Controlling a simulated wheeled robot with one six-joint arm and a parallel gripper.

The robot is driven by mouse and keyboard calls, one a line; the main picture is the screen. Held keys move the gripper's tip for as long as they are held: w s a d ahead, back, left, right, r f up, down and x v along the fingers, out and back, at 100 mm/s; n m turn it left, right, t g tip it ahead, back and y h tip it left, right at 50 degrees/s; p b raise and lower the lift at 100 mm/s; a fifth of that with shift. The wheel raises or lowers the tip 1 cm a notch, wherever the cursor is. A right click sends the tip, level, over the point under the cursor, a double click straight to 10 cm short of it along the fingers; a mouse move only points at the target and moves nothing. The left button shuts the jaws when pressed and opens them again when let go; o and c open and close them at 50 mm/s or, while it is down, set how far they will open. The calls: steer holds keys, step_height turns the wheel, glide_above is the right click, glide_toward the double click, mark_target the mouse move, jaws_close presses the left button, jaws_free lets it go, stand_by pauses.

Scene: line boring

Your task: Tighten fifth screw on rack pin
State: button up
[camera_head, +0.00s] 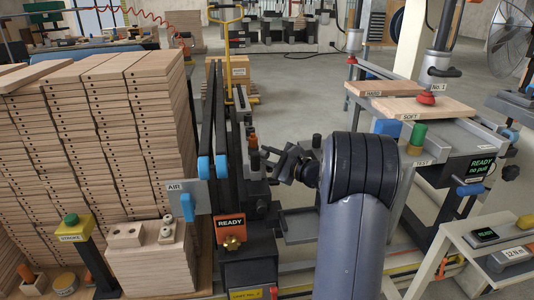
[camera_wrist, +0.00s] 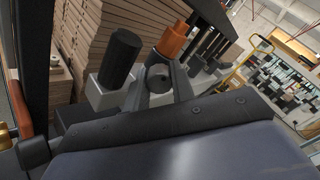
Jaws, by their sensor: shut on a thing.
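My gripper (camera_head: 266,158) reaches left from my arm to the row of dark fixtures in the middle of the head view. In the wrist view its two grey fingers (camera_wrist: 160,88) close around the lower, grey part of an orange-topped cylindrical piece (camera_wrist: 174,38). This piece also shows in the head view (camera_head: 253,141), upright at the fingertips. A black cylinder (camera_wrist: 121,56) stands on a pale block just left of the fingers in the wrist view. I cannot make out any separate screw or its head; the contact point is partly hidden by the fingers.
Tall stacks of drilled wooden boards (camera_head: 90,120) stand close on the left. Two dark upright bars with blue ends (camera_head: 213,168), an AIR panel (camera_head: 181,197) and an orange READY sign (camera_head: 230,228) stand nearby. A bench with HARD and SOFT boards (camera_head: 422,109) is at right.

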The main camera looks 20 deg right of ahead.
steer(key=shift+f, duration=0.1)
stand_by(0.4)
steer(key=o, duration=0.7)
steer(key=p+v, duration=0.1)
steer(key=v, duration=1)
steer(key=shift+w, duration=0.15)
steer(key=b+x, duration=0.1)
steer(key=x, duration=0.9)
steer(key=shift+w+a, duration=0.25)
steer(key=shift+w, duration=0.1)
steer(key=shift+s, duration=0.1)
